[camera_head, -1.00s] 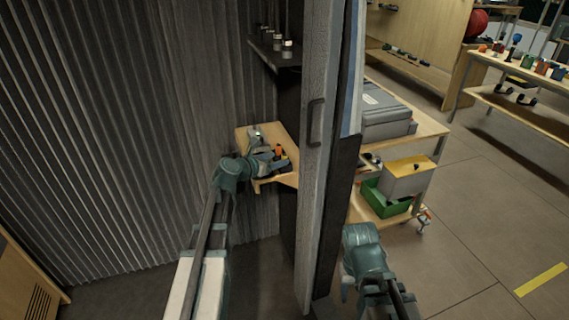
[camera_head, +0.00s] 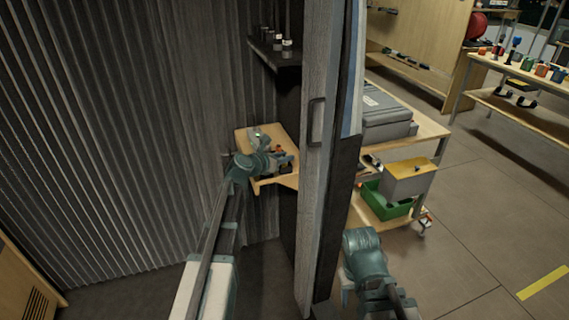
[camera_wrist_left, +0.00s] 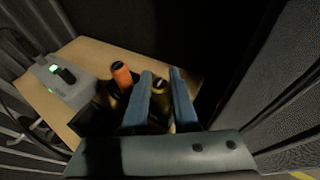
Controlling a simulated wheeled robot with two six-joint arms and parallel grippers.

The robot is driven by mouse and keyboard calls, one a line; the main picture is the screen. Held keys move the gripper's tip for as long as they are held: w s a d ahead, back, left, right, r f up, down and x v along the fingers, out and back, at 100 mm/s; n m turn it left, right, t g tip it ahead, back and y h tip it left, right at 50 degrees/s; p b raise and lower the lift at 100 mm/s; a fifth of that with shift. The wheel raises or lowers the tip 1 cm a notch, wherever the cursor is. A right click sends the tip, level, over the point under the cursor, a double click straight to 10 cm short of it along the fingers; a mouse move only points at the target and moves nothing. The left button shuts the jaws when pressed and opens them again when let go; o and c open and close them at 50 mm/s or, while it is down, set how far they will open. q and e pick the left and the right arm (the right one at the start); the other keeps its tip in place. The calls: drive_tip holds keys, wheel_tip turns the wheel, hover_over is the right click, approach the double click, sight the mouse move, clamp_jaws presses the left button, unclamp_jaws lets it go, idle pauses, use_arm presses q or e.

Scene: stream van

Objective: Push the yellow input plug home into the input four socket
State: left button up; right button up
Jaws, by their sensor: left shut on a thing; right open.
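My left gripper (camera_wrist_left: 162,98) reaches over a small wooden shelf and is shut on a dark cylindrical piece with a dull yellow top (camera_wrist_left: 160,86), which fits the yellow plug. Its lower end is hidden behind the fingers and palm. In the head view my left gripper (camera_head: 268,163) is over the shelf. An orange-topped cylinder (camera_wrist_left: 122,75) stands just left of the fingers. A grey box (camera_wrist_left: 62,82) with green lights and a black part on top sits at the shelf's left. I cannot make out the input four socket. My right gripper (camera_head: 347,288) hangs low, away from the shelf, and is open.
The wooden shelf (camera_head: 272,184) sits between the ribbed wall (camera_head: 130,120) and the upright door edge (camera_head: 320,140). A dark upper shelf (camera_head: 275,56) holds several small items. Right of the door stand a cart with a grey case (camera_head: 385,120) and a green bin (camera_head: 385,203).

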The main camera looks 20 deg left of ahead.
use_arm(q)
clamp_jaws()
drive_tip(key=shift+r, duration=0.15)
drive_tip(key=shift+r+p, duration=0.5)
drive_tip(key=shift+p, duration=0.15)
wheel_tip(320, 180, up, 3)
drive_tip(key=p, duration=0.3)
drive_tip(key=shift+r, duration=0.1)
drive_tip(key=s, duration=0.2)
drive_tip(key=shift+s+a+f, duration=0.25)
drive_tip(key=shift+s+f, duration=0.05)
drive_tip(key=shift+s, duration=0.1)
drive_tip(key=s+a+r, duration=0.1)
drive_tip(key=s+a, duration=0.2)
drive_tip(key=s, duration=0.9)
drive_tip(key=shift+s+p, duration=0.35)
drive_tip(key=shift+s, duration=0.05)
